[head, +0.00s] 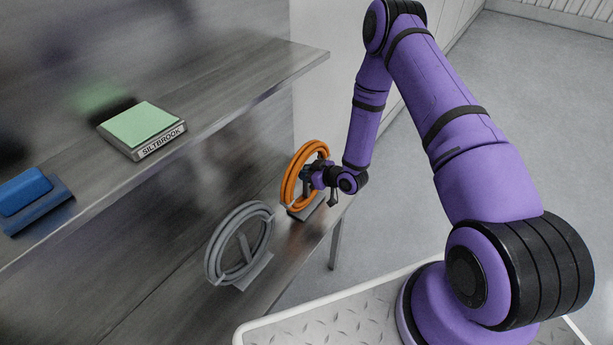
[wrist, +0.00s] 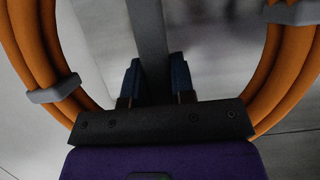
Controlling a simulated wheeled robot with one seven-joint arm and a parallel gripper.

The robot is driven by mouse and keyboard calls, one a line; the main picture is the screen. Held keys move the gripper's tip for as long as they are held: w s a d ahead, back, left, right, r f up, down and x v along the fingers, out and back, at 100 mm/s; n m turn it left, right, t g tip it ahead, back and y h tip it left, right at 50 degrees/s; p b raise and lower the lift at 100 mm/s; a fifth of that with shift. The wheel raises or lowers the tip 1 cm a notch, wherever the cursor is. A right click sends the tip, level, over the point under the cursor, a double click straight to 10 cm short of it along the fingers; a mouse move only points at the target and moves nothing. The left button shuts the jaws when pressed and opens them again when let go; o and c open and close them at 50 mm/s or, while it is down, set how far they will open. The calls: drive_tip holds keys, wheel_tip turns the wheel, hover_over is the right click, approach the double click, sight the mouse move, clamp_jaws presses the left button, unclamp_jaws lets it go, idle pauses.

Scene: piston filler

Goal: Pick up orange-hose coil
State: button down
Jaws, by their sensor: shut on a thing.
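The orange-hose coil (head: 291,178) stands upright on its stand at the right end of the lower metal shelf in the head view. In the wrist view its orange loops (wrist: 32,40) curve past both sides of my gripper, with grey clips around them. My gripper (wrist: 156,82) is shut on the grey upright bar (wrist: 147,30) in the middle of the coil. In the head view my gripper (head: 315,176) reaches into the coil from the right. The fingertips are partly hidden there.
A grey-hose coil (head: 240,240) stands on the lower shelf just left of the orange one. An upper shelf (head: 230,98) overhangs behind, holding a green pad on a SILTBROOK block (head: 143,127) and a blue block (head: 25,190). Open floor lies to the right.

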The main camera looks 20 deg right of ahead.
drive_tip(key=shift+r, duration=1.7)
drive_tip(key=s+a, duration=0.2)
drive_tip(key=s, duration=0.5)
drive_tip(key=s+a+r, duration=0.1)
drive_tip(key=s+a, duration=0.2)
drive_tip(key=s, duration=0.5)
drive_tip(key=shift+r, duration=0.2)
drive_tip(key=m+t+h, duration=0.2)
drive_tip(key=m+h, duration=0.2)
approach(307, 167)
wheel_tip(307, 167, up, 2)
drive_tip(key=a, duration=0.2)
drive_tip(key=w+d+r+m+h, duration=0.3)
drive_tip(key=w+d+r, duration=0.1)
drive_tip(key=d, duration=0.1)
drive_tip(key=shift+d+r+t+h, duration=0.25)
drive_tip(key=shift+d+t+h, duration=0.05)
drive_tip(key=shift+t+h, duration=0.1)
drive_tip(key=shift+w, duration=0.1)
